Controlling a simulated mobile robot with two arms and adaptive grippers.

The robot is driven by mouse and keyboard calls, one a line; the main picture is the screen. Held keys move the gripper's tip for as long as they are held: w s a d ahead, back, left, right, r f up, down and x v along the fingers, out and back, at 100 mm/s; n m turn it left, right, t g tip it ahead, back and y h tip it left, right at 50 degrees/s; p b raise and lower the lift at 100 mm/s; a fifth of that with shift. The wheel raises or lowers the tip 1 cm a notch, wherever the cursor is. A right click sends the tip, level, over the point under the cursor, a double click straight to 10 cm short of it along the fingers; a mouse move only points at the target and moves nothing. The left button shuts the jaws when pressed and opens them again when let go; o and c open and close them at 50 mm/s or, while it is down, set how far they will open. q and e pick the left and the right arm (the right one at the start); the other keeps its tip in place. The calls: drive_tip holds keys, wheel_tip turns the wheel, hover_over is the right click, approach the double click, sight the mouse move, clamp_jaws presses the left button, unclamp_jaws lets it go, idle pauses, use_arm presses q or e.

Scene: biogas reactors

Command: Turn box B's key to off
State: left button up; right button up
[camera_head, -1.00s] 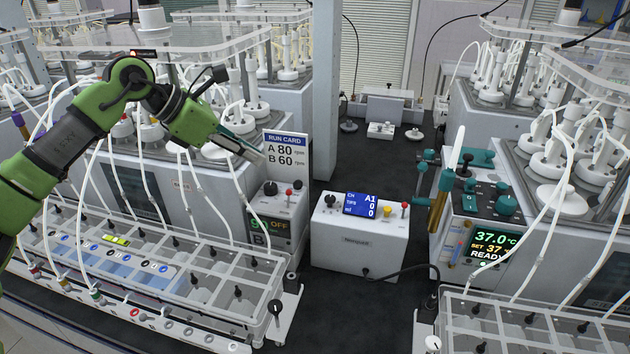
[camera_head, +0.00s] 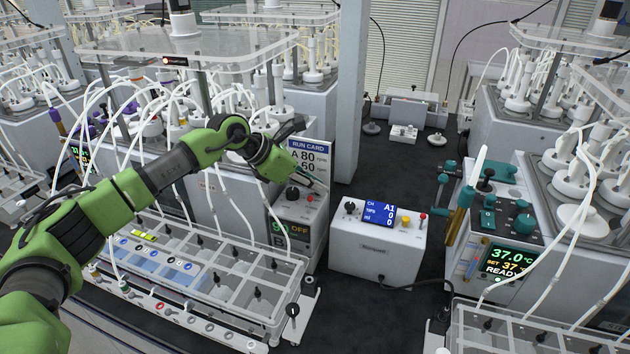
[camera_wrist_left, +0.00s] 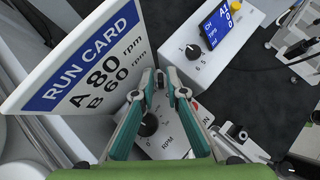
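Box B (camera_head: 285,236) is a grey box with a display reading "OFF" and a letter B on its front. A black knob (camera_head: 292,193) and a small red part (camera_head: 311,198) sit on its top. In the left wrist view the black knob (camera_wrist_left: 149,124) shows between my fingers; the red part (camera_wrist_left: 195,104), near printed "ON", is mostly hidden by a finger. I cannot tell the key's position. My left gripper (camera_head: 314,183) is over the box top, its fingertips (camera_wrist_left: 160,78) apart with nothing between them. My right gripper is not in view.
A run card (camera_head: 311,155) reading A 80, B 60 stands right behind box B, close to my left gripper. A white box (camera_head: 377,255) with a blue screen stands to the right. Clear-topped racks with tubes (camera_head: 215,290) lie in front. Dark bench (camera_head: 400,165) is free behind.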

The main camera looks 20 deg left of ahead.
use_arm(q)
drive_tip(key=shift+f, duration=0.1)
clamp_jaws()
